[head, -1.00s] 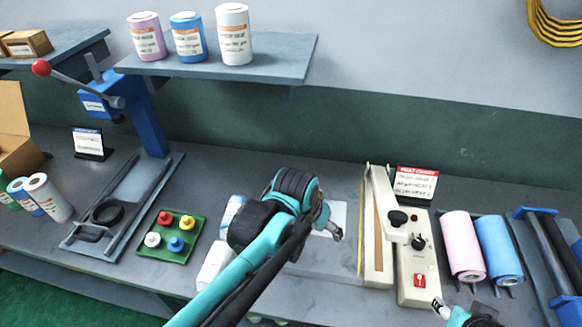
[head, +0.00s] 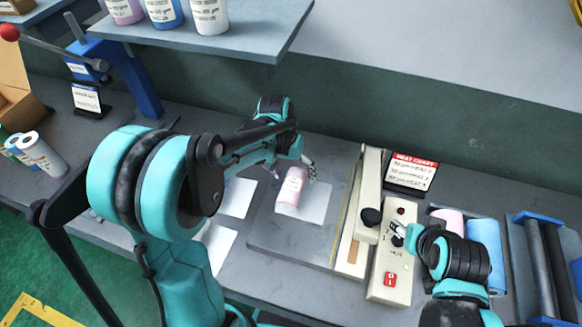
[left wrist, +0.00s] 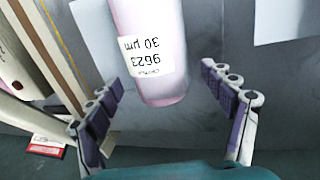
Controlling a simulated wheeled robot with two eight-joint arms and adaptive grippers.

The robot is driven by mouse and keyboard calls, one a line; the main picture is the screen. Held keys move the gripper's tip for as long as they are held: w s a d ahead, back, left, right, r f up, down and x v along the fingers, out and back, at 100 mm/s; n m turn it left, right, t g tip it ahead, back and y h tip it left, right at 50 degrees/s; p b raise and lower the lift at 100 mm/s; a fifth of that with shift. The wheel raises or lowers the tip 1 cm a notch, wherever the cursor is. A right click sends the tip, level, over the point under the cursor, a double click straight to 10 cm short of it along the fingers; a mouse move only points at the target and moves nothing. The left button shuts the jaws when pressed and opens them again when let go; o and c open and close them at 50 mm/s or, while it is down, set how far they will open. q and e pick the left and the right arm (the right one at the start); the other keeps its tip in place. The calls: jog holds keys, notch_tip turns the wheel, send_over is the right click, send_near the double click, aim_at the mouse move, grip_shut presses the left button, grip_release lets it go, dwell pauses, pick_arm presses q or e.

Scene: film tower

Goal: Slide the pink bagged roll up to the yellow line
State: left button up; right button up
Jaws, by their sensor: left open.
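The pink bagged roll (head: 291,190) lies on a white sheet (head: 318,203) on the grey board, left of the yellow line (head: 345,222). A clear gap separates roll and line. My left gripper (head: 291,168) is open at the roll's far end. In the left wrist view the pink roll (left wrist: 150,40), with a "9623 30 µm" label, reaches between the spread fingers (left wrist: 168,100), with space on both sides. The yellow line (left wrist: 66,40) shows there at the left. My right gripper (head: 397,234) is at the sealer's control panel; its finger opening is unclear.
The cream heat sealer (head: 389,270) with black knobs stands right of the yellow line. A heat chart (head: 411,170) stands behind it. Blue (head: 484,250) and pink rolls lie further right. White sheets (head: 237,198) lie left of the board.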

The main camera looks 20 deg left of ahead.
aim_at(336, 195)
pick_arm(q)
jog(key=shift+d+f, duration=0.25)
jog(key=shift+f, duration=0.9)
jog(key=c, duration=1.5)
jog(key=shift+s+d+b, duration=0.15)
jog(key=shift+d+b, duration=0.1)
jog(key=shift+d, duration=2.85)
jog(key=shift+s+d+b, duration=0.1)
jog(key=shift+d+b, duration=0.1)
jog(key=shift+d, duration=2.85)
jog(key=shift+w, duration=0.25)
jog(key=o, duration=1.5)
jog(key=shift+c, duration=0.2)
